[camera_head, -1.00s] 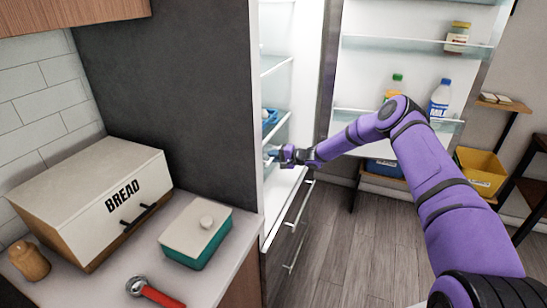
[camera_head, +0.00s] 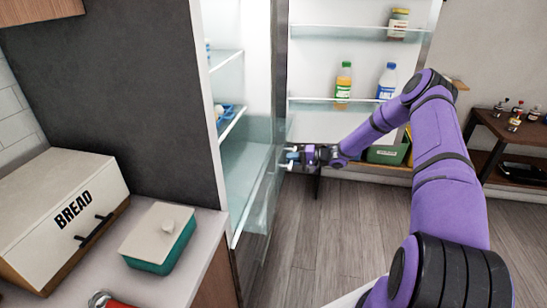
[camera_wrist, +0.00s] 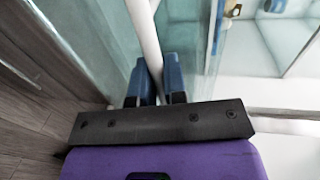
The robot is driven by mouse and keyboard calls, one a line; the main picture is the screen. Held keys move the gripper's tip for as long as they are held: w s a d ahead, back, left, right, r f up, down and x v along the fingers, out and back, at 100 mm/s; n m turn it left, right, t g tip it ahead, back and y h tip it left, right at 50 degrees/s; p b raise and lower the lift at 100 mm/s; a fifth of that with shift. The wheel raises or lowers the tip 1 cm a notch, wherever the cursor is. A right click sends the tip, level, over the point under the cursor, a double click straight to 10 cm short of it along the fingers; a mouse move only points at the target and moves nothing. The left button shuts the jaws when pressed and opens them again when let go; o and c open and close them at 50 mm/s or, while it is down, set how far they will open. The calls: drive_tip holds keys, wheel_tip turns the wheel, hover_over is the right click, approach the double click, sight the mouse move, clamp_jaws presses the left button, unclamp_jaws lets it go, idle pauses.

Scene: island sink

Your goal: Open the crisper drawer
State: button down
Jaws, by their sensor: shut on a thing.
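The crisper drawer (camera_head: 262,197) is a clear, teal-tinted box low in the open fridge. It appears pulled out, its front part standing past the shelves. My gripper (camera_head: 290,157) is at the drawer's front in the head view. In the wrist view, the blue fingers of my gripper (camera_wrist: 158,75) are closed around a pale bar (camera_wrist: 143,28), which looks like the drawer's handle. The clear drawer wall (camera_wrist: 90,35) shows beside it. The exact finger contact is small in the head view.
The fridge door stands open, with bottles (camera_head: 343,85) and a jar (camera_head: 398,22) on its shelves. A bread box (camera_head: 65,205) and a teal lidded dish (camera_head: 160,238) stand on the counter at left. A dark side table (camera_head: 510,140) is at right. The wooden floor between is clear.

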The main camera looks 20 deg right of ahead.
drive_tip(key=shift+f+v, duration=0.2)
drive_tip(key=shift+v, duration=0.75)
drive_tip(key=shift+f+v, duration=0.15)
drive_tip(key=shift+v, duration=0.85)
drive_tip(key=shift+d, duration=0.1)
drive_tip(key=c, duration=1.2)
unclamp_jaws()
drive_tip(key=shift+f, duration=0.1)
drive_tip(key=v, duration=1)
drive_tip(key=shift+s+d, duration=0.25)
